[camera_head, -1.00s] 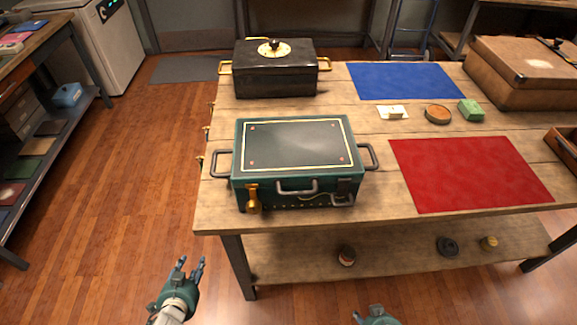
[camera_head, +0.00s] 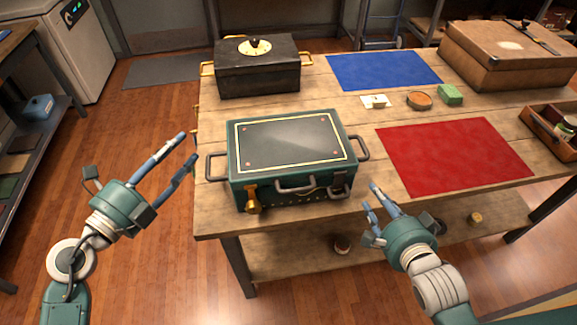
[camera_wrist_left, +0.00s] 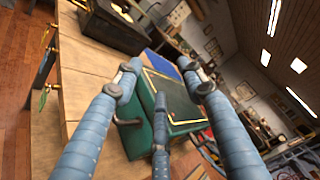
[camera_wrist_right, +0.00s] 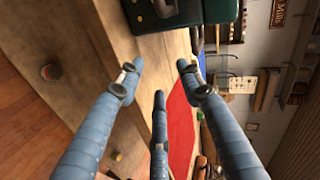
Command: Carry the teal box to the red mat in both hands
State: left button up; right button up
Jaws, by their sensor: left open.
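The teal box (camera_head: 290,160) sits on the wooden table, left of the red mat (camera_head: 455,154). It has a grey handle on each side, a front handle and a brass latch. My left gripper (camera_head: 182,156) is open and empty, left of the box and apart from its left handle (camera_head: 214,167). The box also shows between the fingers in the left wrist view (camera_wrist_left: 176,104). My right gripper (camera_head: 371,203) is open and empty at the table's front edge, below and right of the box's right handle (camera_head: 360,147). The red mat is bare.
A black box with a gold dial (camera_head: 257,68) stands behind the teal box. A blue mat (camera_head: 384,70) lies at the back. A brown case (camera_head: 500,58), a green block (camera_head: 450,94), a round tin (camera_head: 419,100) and a wooden tray (camera_head: 545,130) are to the right.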

aim_at(208, 169)
jog(key=r+m, duration=0.1)
jog(key=w+r+t, duration=0.1)
jog(key=r+m, duration=0.1)
jog(key=r, duration=0.1)
jog(key=shift+w+d+m+t, duration=0.1)
jog(key=shift+w+m+t, duration=0.2)
jog(key=shift+w+t, duration=0.1)
pick_arm(q)
notch_tip(208, 169, down, 10)
jog(key=s+a+m+g+y, duration=0.1)
jog(key=a+m+g, duration=0.1)
jog(key=m+g, duration=0.1)
jog(key=shift+s+a+r+g+y, duration=0.2)
jog(key=shift+s+a+g+y, duration=0.1)
jog(key=shift+g, duration=0.5)
jog(key=shift+w, duration=0.1)
jog(key=x, duration=1)
jog(key=shift+w+d+f, duration=0.1)
jog(key=shift+w+d, duration=0.1)
jog(key=shift+w, duration=0.1)
pick_arm(e)
jog(key=x, duration=1)
jog(key=shift+w+f, duration=0.1)
jog(key=shift+w, duration=0.25)
pick_arm(q)
jog(key=shift+c, duration=0.5)
pick_arm(e)
jog(key=shift+c, duration=0.5)
